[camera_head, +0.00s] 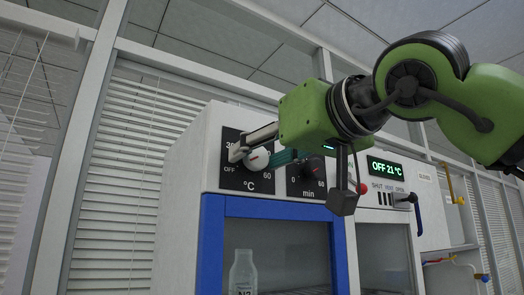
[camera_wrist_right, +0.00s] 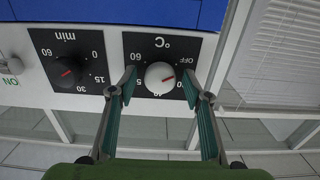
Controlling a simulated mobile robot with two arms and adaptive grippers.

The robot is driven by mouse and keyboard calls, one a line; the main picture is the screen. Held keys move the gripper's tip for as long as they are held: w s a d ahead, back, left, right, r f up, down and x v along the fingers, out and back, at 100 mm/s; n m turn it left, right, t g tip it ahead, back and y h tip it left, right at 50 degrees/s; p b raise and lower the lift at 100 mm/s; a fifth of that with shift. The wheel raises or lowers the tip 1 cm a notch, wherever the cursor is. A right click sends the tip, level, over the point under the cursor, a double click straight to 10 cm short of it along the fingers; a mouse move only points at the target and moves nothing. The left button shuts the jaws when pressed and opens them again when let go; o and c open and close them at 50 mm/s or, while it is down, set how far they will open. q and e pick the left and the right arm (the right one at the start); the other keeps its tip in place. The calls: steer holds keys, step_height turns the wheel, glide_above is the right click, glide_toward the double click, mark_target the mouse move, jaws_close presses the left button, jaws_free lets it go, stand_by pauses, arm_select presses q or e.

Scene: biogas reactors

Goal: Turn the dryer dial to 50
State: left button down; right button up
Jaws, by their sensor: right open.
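The dryer dial is a white round knob (camera_head: 257,160) on a black °C plate marked OFF, 30 and 60. My right gripper (camera_head: 260,154) is open in front of the plate, with one finger on each side of the knob. In the wrist view its fingertips (camera_wrist_right: 159,82) show a gap to the knob on both sides. A finger hides part of the scale. My left gripper is not in view.
A dark min dial (camera_head: 312,168) sits just right of the °C plate; it also shows in the wrist view (camera_wrist_right: 68,71). A green display (camera_head: 386,168) reads OFF 21 °C. Below is a blue-framed door (camera_head: 212,240) with a bottle (camera_head: 243,272) behind it.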

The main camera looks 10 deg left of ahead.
steer(key=c, duration=1.1)
